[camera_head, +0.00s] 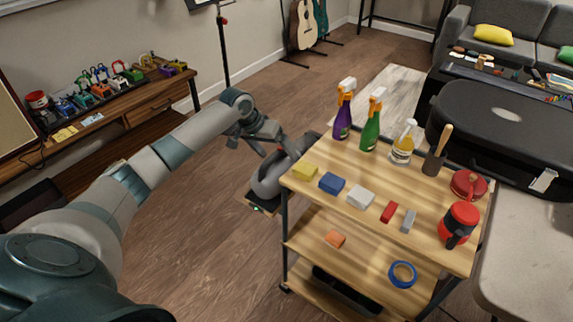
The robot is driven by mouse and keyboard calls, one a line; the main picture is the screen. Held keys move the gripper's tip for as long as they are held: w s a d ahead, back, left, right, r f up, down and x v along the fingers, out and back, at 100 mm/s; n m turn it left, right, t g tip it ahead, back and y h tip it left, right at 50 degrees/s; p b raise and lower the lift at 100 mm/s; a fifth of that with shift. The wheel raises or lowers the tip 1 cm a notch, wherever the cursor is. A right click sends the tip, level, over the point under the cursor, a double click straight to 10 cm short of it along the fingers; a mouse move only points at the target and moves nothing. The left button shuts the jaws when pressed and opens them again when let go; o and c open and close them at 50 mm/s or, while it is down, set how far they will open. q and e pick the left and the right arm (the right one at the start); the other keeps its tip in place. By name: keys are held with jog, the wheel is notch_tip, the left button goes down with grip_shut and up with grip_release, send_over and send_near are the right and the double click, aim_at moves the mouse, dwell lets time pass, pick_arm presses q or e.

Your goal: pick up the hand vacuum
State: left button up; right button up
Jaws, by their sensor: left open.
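A grey rounded device with a dark upper part (270,181), which looks like the hand vacuum, is at the left end of the wooden cart. Its dark flat lower part shows at its left; I cannot tell what supports it. My left gripper (270,141) is open, just above and to the left of the device's upper part. From this view I cannot tell whether the fingers are around it or touching it. My right gripper is not in view.
The wooden cart (335,220) holds a purple spray bottle (343,116), a green spray bottle (371,128), several small blocks and a red-and-black container (460,224). A pedal-covered bench (150,105) stands at the left. Wooden floor (215,215) is clear between.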

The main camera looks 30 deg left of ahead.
pick_arm(q)
jog(key=shift+w+f, duration=0.1)
jog(key=shift+f, duration=0.3)
jog(key=x, duration=0.3)
jog(key=shift+f, duration=0.1)
jog(key=shift+w+d+f, duration=0.1)
jog(key=shift+f, duration=0.5)
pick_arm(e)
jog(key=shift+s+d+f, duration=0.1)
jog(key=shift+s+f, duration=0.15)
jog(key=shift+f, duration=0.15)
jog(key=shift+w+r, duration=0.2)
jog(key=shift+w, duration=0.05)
pick_arm(q)
jog(key=shift+c, duration=0.6)
jog(key=c, duration=1.5)
jog(key=shift+w+r, duration=0.1)
jog(key=shift+r, duration=0.05)
jog(key=shift+c, duration=1.1)
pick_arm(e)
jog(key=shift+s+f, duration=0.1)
